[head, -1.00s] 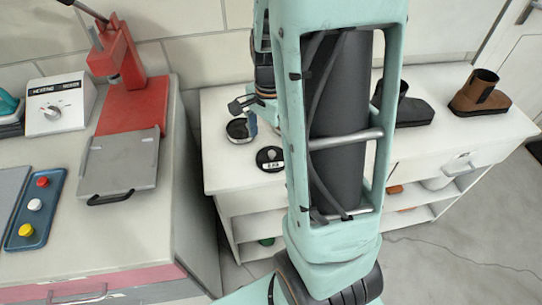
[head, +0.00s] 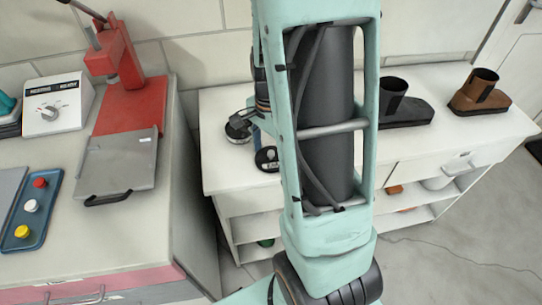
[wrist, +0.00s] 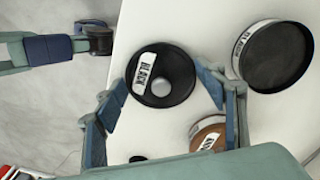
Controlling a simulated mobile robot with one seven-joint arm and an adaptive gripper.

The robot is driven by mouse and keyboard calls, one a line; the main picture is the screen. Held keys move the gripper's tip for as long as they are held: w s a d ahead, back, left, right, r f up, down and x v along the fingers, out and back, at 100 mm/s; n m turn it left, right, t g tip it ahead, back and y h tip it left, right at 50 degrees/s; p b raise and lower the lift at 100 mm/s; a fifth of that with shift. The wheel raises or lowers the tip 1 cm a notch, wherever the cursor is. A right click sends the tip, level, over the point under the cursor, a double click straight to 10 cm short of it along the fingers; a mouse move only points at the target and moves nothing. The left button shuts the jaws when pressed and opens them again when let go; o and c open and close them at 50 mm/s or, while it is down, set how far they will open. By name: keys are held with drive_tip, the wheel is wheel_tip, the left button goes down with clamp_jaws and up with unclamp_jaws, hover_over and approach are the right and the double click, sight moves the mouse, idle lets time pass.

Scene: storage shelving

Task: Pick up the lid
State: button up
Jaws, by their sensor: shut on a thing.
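The lid (wrist: 158,92) is a round black disc with a grey knob and a white "BLACK" label. In the wrist view it lies between the two blue fingers of my gripper (wrist: 165,84), which is shut on its rim from both sides. In the head view the lid (head: 266,161) shows at the front of the white counter, partly hidden by my arm. My gripper is mostly hidden behind the arm there. A black open tin (wrist: 275,57) labelled "BLACK" stands beside the lid, farther back on the counter.
A brown round item (wrist: 208,133) with a label sits near one finger. The white counter (head: 440,125) also holds a black shoe (head: 403,108) and a brown shoe (head: 480,95). A red press (head: 135,85) stands on the left bench. The counter's front edge is close to the lid.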

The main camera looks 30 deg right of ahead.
drive_tip(key=shift+r, duration=0.1)
drive_tip(key=shift+r+p, duration=0.75)
wheel_tip(320, 180, up, 2)
drive_tip(key=shift+r+p, duration=0.1)
drive_tip(key=shift+p, duration=0.85)
drive_tip(key=s+d+r+p, duration=0.6)
drive_tip(key=s+r+p, duration=0.25)
drive_tip(key=s, duration=0.35)
drive_tip(key=r+n+p, duration=0.1)
drive_tip(key=n+p, duration=0.1)
drive_tip(key=n, duration=0.1)
hover_over(270, 153)
drive_tip(key=s+d, duration=0.1)
drive_tip(key=d, duration=0.4)
drive_tip(key=w+a+f+n+p, duration=0.1)
drive_tip(key=w+a+f+n, duration=0.1)
drive_tip(key=w+a, duration=0.35)
drive_tip(key=w+a+f+n+p, duration=0.1)
drive_tip(key=w+a+f, duration=0.15)
drive_tip(key=w, duration=0.55)
drive_tip(key=shift+a+f+b, duration=0.2)
drive_tip(key=shift+f+b, duration=0.85)
drive_tip(key=shift+f, duration=0.3)
drive_tip(key=shift+a+f+b, duration=0.15)
drive_tip(key=shift+f+b, duration=0.9)
drive_tip(key=shift+f, duration=0.25)
